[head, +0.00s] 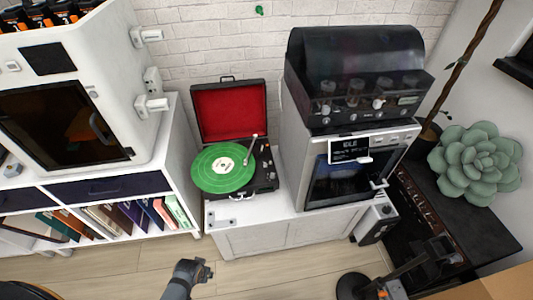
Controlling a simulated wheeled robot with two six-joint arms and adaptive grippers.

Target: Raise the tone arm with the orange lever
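A record player (265,180) in a black case with an open red-lined lid (228,111) stands on a white cabinet. A green record (222,168) with a pale label lies on its platter. The light, thin tone arm (250,150) is at the right side of the record; I cannot tell whether its tip touches the record. The orange lever is too small to make out. My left gripper (204,271) is low in the view, over the floor in front of the cabinet, well apart from the player. Its finger opening is unclear.
A machine with a dark curved cover (355,70) stands right of the player. A white shelf (165,185) with books and a white box-like machine (75,95) stand to the left. A succulent (475,163) is at the far right.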

